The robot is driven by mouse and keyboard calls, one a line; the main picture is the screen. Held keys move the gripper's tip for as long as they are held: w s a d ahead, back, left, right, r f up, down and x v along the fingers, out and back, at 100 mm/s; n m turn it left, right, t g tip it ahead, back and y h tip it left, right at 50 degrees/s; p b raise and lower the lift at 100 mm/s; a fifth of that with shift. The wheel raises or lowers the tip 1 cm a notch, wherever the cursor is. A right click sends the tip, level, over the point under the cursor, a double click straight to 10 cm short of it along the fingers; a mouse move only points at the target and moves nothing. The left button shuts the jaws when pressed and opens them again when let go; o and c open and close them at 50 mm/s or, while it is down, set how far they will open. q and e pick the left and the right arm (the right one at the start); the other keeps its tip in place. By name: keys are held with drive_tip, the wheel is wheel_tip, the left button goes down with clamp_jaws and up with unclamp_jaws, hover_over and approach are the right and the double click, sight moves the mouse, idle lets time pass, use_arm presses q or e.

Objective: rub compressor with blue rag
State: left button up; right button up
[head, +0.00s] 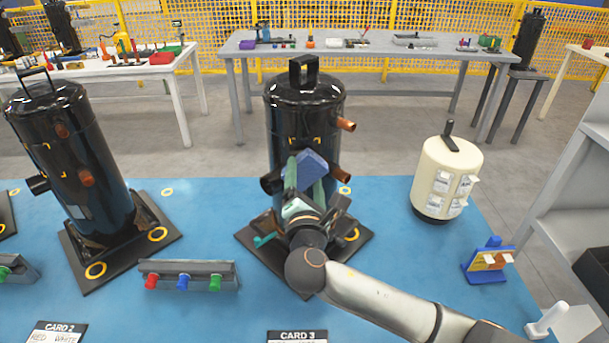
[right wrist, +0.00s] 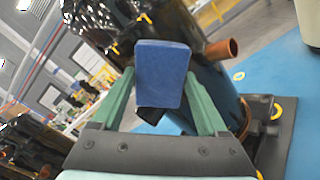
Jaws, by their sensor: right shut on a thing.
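The middle compressor (head: 305,120), a black cylinder with a top handle and copper pipe stubs, stands upright on a dark base plate on the blue table. My right gripper (head: 306,180) is in front of its lower middle, shut on the blue rag (head: 312,165), a flat block-like pad. In the right wrist view the blue rag (right wrist: 163,72) sits between the green fingers, with the compressor (right wrist: 205,85) close behind it. I cannot tell whether the rag touches the compressor. The left gripper is not in view.
Another black compressor (head: 75,150) stands at left. A cream cylinder (head: 446,175) and a small blue-yellow holder (head: 488,262) are at right. A grey rack (head: 187,275) with red, blue and green plugs lies at front left. Copper stubs stick out beside my gripper.

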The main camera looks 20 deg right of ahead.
drive_tip(key=shift+s+a+p, duration=0.1)
drive_tip(key=shift+s+p, duration=0.35)
drive_tip(key=shift+s, duration=0.2)
drive_tip(key=p+v, duration=0.1)
drive_tip(key=v, duration=0.1)
drive_tip(key=shift+s+a, duration=0.15)
drive_tip(key=shift+s, duration=0.2)
drive_tip(key=shift+p+v, duration=0.3)
drive_tip(key=shift+v, duration=0.55)
drive_tip(key=p+v, duration=0.1)
drive_tip(key=v, duration=0.2)
